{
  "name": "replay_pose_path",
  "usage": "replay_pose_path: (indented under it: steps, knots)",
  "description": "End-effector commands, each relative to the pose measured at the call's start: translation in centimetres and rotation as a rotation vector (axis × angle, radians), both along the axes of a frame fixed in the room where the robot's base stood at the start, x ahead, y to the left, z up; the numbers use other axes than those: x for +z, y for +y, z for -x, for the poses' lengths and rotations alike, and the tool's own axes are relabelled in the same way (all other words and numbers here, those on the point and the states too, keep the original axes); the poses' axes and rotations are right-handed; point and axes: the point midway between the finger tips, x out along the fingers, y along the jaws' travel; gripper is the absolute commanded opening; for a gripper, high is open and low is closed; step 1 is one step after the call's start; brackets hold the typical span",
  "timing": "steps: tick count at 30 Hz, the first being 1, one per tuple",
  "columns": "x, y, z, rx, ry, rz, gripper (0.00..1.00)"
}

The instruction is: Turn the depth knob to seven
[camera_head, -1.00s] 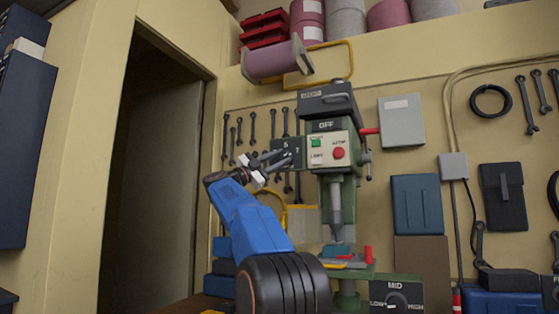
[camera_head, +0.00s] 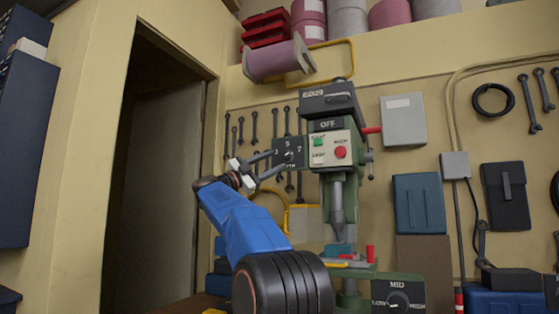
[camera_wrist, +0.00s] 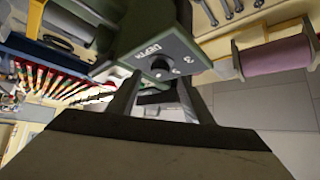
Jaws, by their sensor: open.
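The depth knob (camera_head: 289,156) is a small dark knob on a dark panel (camera_head: 280,145) marked 3, 5 and 7, at the left side of the green drill press (camera_head: 327,108). In the wrist view the knob (camera_wrist: 160,68) shows beside the word DEPTH and the 3. Its pointer is too small to read. My gripper (camera_head: 274,165) is open just left of the panel, its two fingers pointing at the knob. In the wrist view the fingers stand apart below the knob, with nothing seen held between them.
Right of the panel is a white plate with a green button (camera_head: 318,142) and a red button (camera_head: 340,152). A MID/LOW dial box (camera_head: 397,293) stands lower right. Wrenches hang on the wall behind. A pink spool (camera_head: 272,62) hangs above. The doorway at left is clear.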

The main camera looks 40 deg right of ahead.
Motion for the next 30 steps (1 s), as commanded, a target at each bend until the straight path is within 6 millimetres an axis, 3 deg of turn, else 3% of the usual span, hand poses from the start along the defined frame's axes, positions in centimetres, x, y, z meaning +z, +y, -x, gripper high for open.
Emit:
replay_pose_path:
  steps: [16,22,30]
  knots:
    - [-5.0,9.1,-2.4,0.002,0.001,0.000,0.46]
    - [-5.9,10.7,-2.8,0.001,0.000,-0.001,0.46]
    - [-6.1,11.1,-2.9,-0.001,-0.001,0.000,0.46]
